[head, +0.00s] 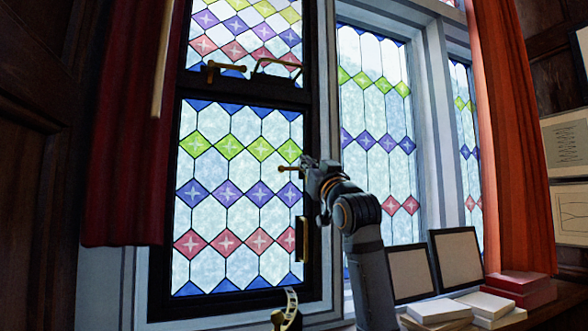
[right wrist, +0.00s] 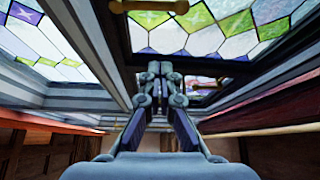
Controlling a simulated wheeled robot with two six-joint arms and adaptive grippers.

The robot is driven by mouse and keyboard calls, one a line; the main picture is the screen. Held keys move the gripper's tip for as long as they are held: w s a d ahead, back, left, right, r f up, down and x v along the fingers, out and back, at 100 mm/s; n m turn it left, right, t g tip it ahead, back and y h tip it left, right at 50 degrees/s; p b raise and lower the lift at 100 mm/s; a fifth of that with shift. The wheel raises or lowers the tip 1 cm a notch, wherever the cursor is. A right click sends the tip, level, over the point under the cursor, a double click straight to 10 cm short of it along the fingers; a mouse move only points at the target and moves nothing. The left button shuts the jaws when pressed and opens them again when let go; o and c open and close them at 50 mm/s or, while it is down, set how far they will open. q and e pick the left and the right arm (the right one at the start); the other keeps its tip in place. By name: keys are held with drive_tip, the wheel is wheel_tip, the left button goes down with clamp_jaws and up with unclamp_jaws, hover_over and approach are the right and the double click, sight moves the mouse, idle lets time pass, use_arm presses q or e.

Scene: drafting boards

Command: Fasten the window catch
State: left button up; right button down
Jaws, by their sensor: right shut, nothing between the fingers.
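The dark-framed window sash (head: 238,92) holds coloured leaded glass and stands at the middle left in the head view. A small brass lever with a round knob (head: 288,168) shows at its right edge, right by my right gripper (head: 308,163). I cannot tell whether they touch. A brass handle (head: 226,70) and a thin brass loop (head: 277,64) sit on the sash's crossbar. My left gripper is out of view.
A vertical brass pull (head: 302,240) is lower on the sash's right side. A pale holed bar (head: 291,299) stands at the sill. Red curtains (head: 125,150) hang at both sides. Picture frames (head: 456,258) and books (head: 520,283) crowd the right sill.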

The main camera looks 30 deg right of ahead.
drive_tip(key=r+p+x, duration=0.1)
drive_tip(key=p+x, duration=0.6)
drive_tip(key=x, duration=0.4)
wheel_tip(320, 180, down, 5)
drive_tip(key=shift+s+d+f, duration=0.1)
drive_tip(key=shift+d+f, duration=0.1)
drive_tip(key=shift+a, duration=0.1)
drive_tip(key=shift+a, duration=0.1)
